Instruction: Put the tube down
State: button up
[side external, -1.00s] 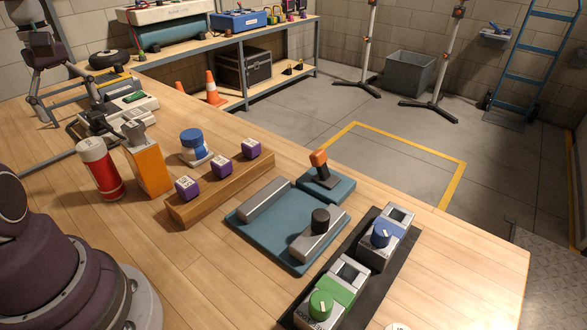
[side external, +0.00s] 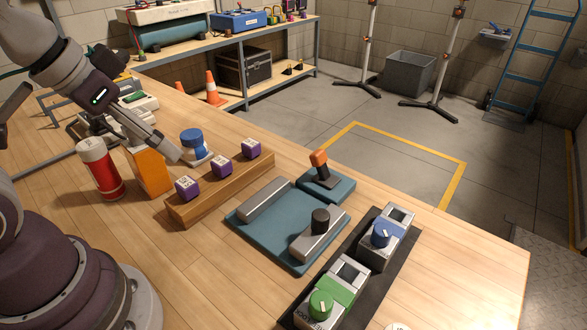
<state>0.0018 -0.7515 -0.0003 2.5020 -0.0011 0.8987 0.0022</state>
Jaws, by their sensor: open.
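A red cylinder with a white upper part (side external: 100,170) stands upright on the wooden bench at the left; it is the most tube-like thing near my gripper. My gripper (side external: 152,148) is open, reaching down from the upper left. Its long grey finger passes in front of the top of an orange block (side external: 151,172), just right of the cylinder. I see nothing held between the fingers. Whether a finger touches the block or the cylinder, I cannot tell.
A wooden rack (side external: 220,188) with purple cubes and a blue-topped knob (side external: 192,143) are close to my gripper's right. A teal fixture (side external: 255,235) and a black strip with knob units (side external: 345,285) lie farther right. The bench's front middle is clear.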

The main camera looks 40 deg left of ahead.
jog(key=m+g+y, duration=0.6)
jog(key=m+y, duration=1.2)
send_over(97, 153)
notch_tip(97, 153, down, 5)
notch_tip(97, 153, down, 6)
jog(key=shift+d+f, duration=0.15)
jog(key=shift+f, duration=0.05)
jog(key=a, duration=0.5)
jog(key=shift+f, duration=0.25)
grip_shut()
